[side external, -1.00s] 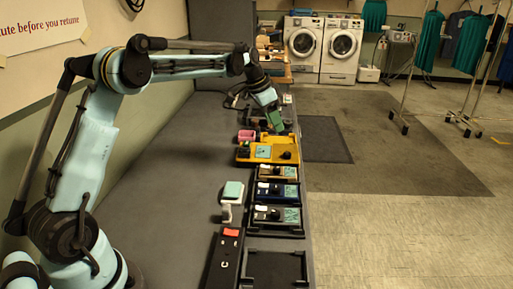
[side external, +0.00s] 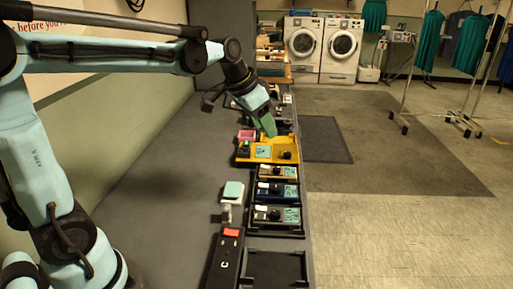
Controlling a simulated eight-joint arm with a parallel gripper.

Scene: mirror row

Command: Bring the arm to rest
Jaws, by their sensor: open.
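My gripper (side external: 268,125) shows in the side external view at the end of my pale blue arm. Its green fingers point down and a little right, above the far edge of the yellow tray (side external: 268,143). The fingers are seen nearly edge-on and look empty. I cannot tell whether they touch anything below them. My arm reaches in from the left, over the grey bench.
A row of trays with small panels runs along the bench's right side, including a blue one (side external: 276,190). A black bar with a red patch (side external: 227,260) and an empty black tray (side external: 277,270) lie nearer. The bench's left part (side external: 165,190) is clear.

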